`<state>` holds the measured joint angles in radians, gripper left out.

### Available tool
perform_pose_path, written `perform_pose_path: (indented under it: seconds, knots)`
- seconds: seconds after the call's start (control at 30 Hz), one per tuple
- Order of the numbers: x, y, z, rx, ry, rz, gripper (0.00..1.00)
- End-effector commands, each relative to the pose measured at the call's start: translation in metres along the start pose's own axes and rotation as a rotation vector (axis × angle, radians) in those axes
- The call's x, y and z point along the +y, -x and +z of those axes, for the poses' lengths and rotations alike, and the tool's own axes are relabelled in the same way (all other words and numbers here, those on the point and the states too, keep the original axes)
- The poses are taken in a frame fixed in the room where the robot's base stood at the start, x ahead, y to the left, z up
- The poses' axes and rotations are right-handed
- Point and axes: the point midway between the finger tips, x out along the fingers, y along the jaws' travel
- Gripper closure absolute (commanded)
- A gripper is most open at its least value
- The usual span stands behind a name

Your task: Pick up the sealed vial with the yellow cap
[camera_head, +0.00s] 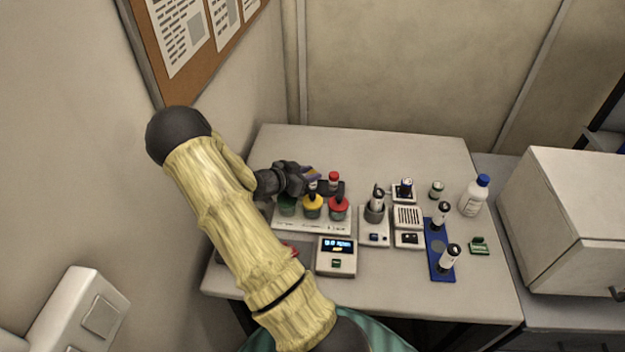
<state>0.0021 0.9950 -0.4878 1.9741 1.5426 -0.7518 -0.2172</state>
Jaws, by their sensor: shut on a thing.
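My gripper (326,188) is dark and reaches in from the left, over the back of a white rack (290,221). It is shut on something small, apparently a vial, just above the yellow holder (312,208). The fingers and the small size hide most of it, and I cannot tell its cap colour. A red-capped vial (334,177) shows upright right by the fingers, above the red holder (338,209). A green holder (287,207) sits at the left of the rack. I cannot clearly make out a yellow cap.
A display device (336,258) stands in front of the rack. To the right are a grey device with a tube (375,212), a blue rack (437,262) with vials, and a blue-capped bottle (474,196). The table's (400,300) front is clear. A wall stands close left.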

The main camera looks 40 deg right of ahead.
Motion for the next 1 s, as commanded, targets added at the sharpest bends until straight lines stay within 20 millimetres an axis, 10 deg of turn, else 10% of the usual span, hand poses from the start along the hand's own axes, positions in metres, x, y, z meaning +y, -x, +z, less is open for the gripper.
perform_pose_path:
  seconds: [0.37, 1.0]
  knots:
    - [-0.001, 0.005, -0.006, -0.01, 0.002, -0.004, 0.95]
    - [0.0, 0.038, -0.091, -0.002, -0.001, -0.001, 0.95]
